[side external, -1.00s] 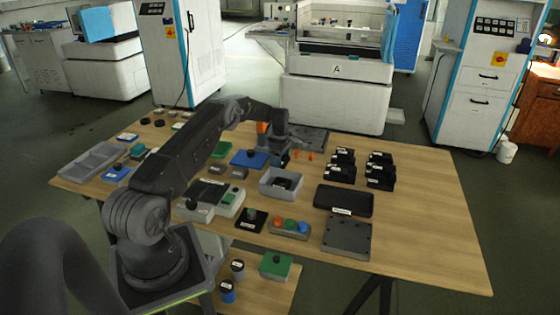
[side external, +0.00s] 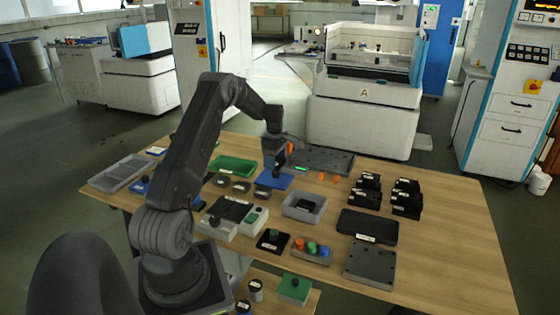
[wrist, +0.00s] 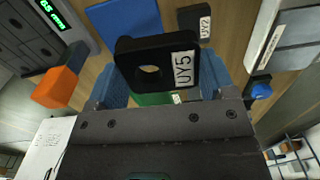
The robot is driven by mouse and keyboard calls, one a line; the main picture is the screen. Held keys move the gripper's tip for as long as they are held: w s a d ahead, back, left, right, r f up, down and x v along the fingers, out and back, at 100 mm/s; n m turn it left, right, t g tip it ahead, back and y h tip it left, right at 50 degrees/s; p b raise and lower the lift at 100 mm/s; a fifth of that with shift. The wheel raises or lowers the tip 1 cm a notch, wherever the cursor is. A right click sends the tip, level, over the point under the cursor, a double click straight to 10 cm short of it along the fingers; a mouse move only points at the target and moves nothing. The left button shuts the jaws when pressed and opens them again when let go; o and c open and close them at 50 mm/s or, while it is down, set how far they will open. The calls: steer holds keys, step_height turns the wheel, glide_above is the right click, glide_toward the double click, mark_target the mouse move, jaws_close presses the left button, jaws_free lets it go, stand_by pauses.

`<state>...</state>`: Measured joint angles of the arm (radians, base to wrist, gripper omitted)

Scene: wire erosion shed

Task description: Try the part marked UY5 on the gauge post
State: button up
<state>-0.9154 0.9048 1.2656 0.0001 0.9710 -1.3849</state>
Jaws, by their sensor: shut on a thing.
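My gripper (wrist: 160,84) is shut on the black part marked UY5 (wrist: 133,55), with a blue finger on each side of it. The part is a dark block with a round hole, and its white label faces the wrist camera. In the side external view my gripper (side external: 276,167) hangs over the blue plate (side external: 266,183), and the held part is too small and dark to make out. The blue plate also shows beyond the part in the wrist view (wrist: 125,18). I cannot make out which thing is the gauge post.
A black part marked UY2 (wrist: 203,27) lies beyond the held part. An orange block (wrist: 57,88) and a green-lit display (wrist: 54,12) are at left. A grey bin (side external: 304,207), black blocks (side external: 368,188) and a black tray (side external: 368,226) stand to the right.

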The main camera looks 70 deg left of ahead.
steer(key=s+d+n, duration=0.3)
steer(key=d+n, duration=0.1)
steer(key=d, duration=0.9)
steer(key=n, duration=0.4)
glide_above(275, 234)
steer(key=shift+w+f, duration=0.1)
steer(key=shift+f, duration=2.7)
steer(key=shift+f, duration=0.7)
steer(key=shift+r, duration=0.1)
steer(key=shift+r, duration=2.55)
